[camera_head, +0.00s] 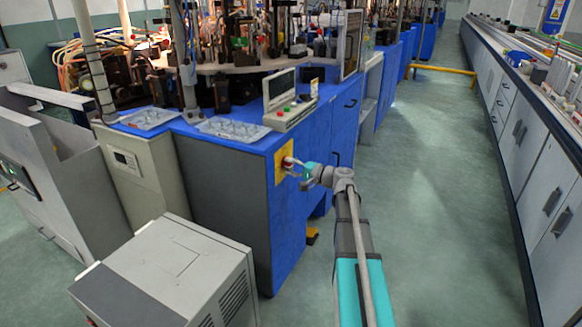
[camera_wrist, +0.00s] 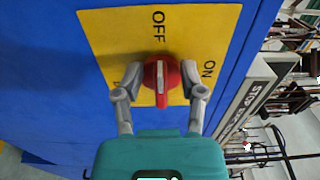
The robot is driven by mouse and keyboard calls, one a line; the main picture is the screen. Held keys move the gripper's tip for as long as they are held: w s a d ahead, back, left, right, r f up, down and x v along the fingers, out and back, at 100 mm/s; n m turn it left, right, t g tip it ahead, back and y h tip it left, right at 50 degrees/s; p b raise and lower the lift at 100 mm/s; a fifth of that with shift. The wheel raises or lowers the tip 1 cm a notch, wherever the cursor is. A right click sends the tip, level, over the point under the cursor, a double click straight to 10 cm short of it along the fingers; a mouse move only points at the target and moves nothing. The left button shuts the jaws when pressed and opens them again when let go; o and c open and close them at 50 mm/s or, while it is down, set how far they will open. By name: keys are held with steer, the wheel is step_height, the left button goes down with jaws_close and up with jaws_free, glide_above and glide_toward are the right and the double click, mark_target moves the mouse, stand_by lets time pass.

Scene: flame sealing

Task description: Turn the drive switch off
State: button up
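The drive switch is a red rotary knob (camera_wrist: 161,84) with a pale mark on its handle, set in a yellow plate (camera_wrist: 112,38). "OFF" is printed above the knob and "ON" to its right in the wrist view. The handle stands upright there, its pale mark toward the OFF side. My gripper (camera_wrist: 162,72) has one finger on each side of the knob, with the fingertips against its sides. In the head view my gripper (camera_head: 297,168) is at the yellow plate (camera_head: 279,161) and partly hides the knob.
The plate is on the end of a blue machine cabinet (camera_head: 288,215). A control box (camera_head: 290,103) with coloured buttons sits on top. A grey-white cabinet (camera_head: 170,270) stands at the front left. The green floor aisle (camera_head: 430,180) to the right is clear, bounded by a long bench (camera_head: 530,150).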

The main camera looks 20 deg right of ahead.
steer(key=v, duration=1.1)
steer(key=shift+s+d, duration=0.3)
steer(key=shift+a, duration=0.1)
stand_by(0.3)
steer(key=s+a+f+n+g+h, duration=0.1)
steer(key=a+f+n+g, duration=0.15)
steer(key=a, duration=0.35)
steer(key=s+a+f+n+g, duration=0.1)
steer(key=a+f+g, duration=0.25)
steer(key=a, duration=0.35)
steer(key=s+a+f+n+g+h, duration=0.1)
steer(key=s+a+f+n+g, duration=0.1)
steer(key=a+f, duration=0.3)
steer(key=s+a+f+n+g+h+p, duration=0.2)
steer(key=s+a+f+n+g+h, duration=0.35)
steer(key=s+a+h, duration=0.55)
step_height(320, 180, up, 38)
steer(key=y+p, duration=0.2)
steer(key=p, duration=3.6)
steer(key=shift+s+d+m+g, duration=0.3)
steer(key=shift+d+m+g, duration=0.05)
steer(key=shift+m, duration=0.05)
